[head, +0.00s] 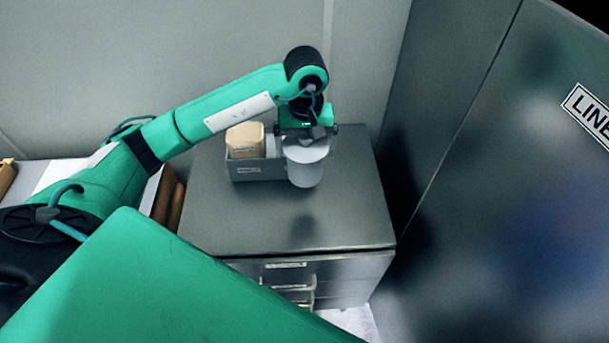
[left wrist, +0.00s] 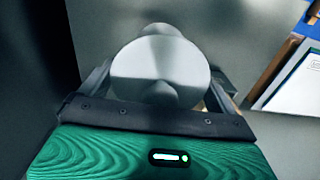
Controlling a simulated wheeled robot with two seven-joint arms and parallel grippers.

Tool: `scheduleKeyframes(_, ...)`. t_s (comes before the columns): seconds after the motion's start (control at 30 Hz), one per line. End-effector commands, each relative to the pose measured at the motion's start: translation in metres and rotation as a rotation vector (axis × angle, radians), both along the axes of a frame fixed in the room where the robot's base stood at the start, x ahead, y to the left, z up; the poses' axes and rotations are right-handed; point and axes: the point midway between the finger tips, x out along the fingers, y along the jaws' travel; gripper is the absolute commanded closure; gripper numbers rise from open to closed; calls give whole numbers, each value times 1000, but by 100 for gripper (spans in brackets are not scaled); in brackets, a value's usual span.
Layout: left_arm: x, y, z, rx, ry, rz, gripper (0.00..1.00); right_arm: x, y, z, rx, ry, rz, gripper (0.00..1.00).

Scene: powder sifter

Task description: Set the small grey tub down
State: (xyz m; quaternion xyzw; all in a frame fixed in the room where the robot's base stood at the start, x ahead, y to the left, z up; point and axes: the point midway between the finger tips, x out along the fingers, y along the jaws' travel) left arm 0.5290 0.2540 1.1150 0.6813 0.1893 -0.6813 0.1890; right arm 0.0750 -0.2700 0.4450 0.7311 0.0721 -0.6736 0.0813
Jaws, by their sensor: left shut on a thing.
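The small grey tub (head: 306,170) hangs upright below my left gripper (head: 307,137), over the top of a dark grey cabinet (head: 290,220). My left gripper is shut on the tub. A dark shadow lies on the cabinet top in front of the tub, and the tub looks raised above the surface. In the left wrist view, the tub's pale round top (left wrist: 160,68) fills the space between the fingers, and the gripper body hides its near edge. My right gripper is not in view.
A grey open bin (head: 258,172) with a beige container (head: 245,139) stands close left of the tub. The front and right of the cabinet top are bare. A wall is behind, and a tall dark metal cabinet (head: 500,190) stands at right.

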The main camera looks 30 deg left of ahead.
Motion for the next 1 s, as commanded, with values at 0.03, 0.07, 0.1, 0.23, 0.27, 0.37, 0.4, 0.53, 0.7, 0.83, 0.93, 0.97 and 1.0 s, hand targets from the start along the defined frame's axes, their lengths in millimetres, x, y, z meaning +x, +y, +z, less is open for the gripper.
scheduleKeyframes(0.03, -2, 0, -9, -1, 7, 1, 50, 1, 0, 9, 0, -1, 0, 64)
scheduleKeyframes(0.07, -2, 0, -15, -1, 7, 0, 50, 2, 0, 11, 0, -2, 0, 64)
scheduleKeyframes(0.1, -2, -1, -25, -1, 6, 0, 50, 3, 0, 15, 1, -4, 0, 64)
scheduleKeyframes(0.23, -2, -1, -54, -1, 6, 0, 50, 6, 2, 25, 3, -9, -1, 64)
scheduleKeyframes(0.27, -1, -1, -60, -2, 5, 1, 50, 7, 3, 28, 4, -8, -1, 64)
scheduleKeyframes(0.37, -1, -1, -77, -1, 4, 0, 50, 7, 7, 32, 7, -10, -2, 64)
scheduleKeyframes(0.4, -1, -1, -82, -2, 3, 0, 50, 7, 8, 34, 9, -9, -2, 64)
scheduleKeyframes(0.53, 0, -1, -92, -1, 0, -1, 50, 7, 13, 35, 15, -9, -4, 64)
scheduleKeyframes(0.7, -1, -1, -109, -1, 4, 0, 50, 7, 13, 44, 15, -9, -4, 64)
scheduleKeyframes(0.83, -1, -1, -126, 0, 2, 0, 50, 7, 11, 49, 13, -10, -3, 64)
scheduleKeyframes(0.93, 0, 0, -130, -1, -3, -2, 50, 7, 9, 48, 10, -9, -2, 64)
scheduleKeyframes(0.97, 0, 0, -130, -1, -3, -2, 50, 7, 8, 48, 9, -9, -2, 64)
scheduleKeyframes(1.0, 0, 0, -130, -1, -3, -2, 50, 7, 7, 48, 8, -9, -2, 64)
